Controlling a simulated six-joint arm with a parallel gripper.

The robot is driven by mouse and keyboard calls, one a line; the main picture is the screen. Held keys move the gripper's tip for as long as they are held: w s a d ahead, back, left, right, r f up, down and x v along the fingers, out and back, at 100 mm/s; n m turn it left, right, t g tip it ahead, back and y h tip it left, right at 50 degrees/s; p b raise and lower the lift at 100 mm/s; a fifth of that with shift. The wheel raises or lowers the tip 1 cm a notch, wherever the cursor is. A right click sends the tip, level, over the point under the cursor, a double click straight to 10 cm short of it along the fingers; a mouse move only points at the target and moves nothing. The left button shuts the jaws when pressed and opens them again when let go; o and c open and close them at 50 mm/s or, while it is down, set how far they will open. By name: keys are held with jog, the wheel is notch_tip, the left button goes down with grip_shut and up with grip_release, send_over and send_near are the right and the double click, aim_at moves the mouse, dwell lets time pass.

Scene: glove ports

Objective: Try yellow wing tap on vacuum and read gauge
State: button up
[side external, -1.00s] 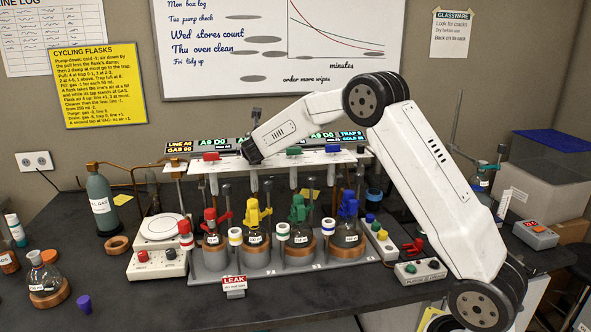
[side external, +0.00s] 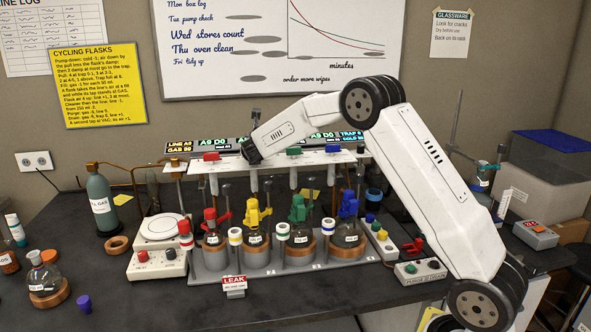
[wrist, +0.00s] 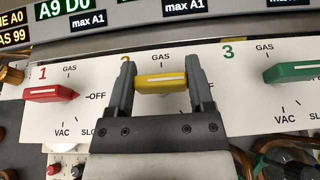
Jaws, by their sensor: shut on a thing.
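The yellow wing tap (wrist: 160,80) sits at station 2 on the white panel (wrist: 75,108). Its handle lies level, with its white line running left to right. My gripper (wrist: 160,82) is shut on it, one finger at each end. The finger base hides most of the tap's lower labels; GAS shows above it. In the side view my gripper (side external: 250,152) covers the tap. The gauge display (wrist: 62,34) above reads A9 D0; another display (wrist: 12,28) at the left edge shows A0 and GAS 99, partly cut off.
A red tap (wrist: 50,93) is close left and a green tap (wrist: 293,71) close right, both level or nearly so. Below the panel stand several flasks with coloured clamps, such as the yellow clamp (side external: 256,212). A LEAK sign (side external: 234,284) stands in front.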

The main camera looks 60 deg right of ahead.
jog(key=shift+r+m+h, duration=0.1)
jog(key=shift+m+h, duration=0.3)
jog(key=m+g+h, duration=0.1)
jog(key=m+g, duration=0.1)
jog(key=m+g+h, duration=0.1)
jog(key=m+g, duration=0.1)
jog(key=shift+g+h, duration=0.3)
jog(key=shift+g, duration=0.1)
jog(key=shift+m+g+h, duration=0.3)
jog(key=shift+m+g, duration=0.6)
jog(key=shift+m, duration=0.1)
jog(key=shift+m+g, duration=0.5)
jog(key=shift+g, duration=0.2)
jog(key=shift+w+d+r+m+g, duration=0.1)
jog(key=shift+w+r+m+g, duration=0.05)
jog(key=shift+m+g, duration=1.25)
jog(key=shift+g, duration=0.2)
jog(key=o, duration=1.2)
jog(key=shift+o, duration=0.2)
jog(key=shift+f, duration=0.2)
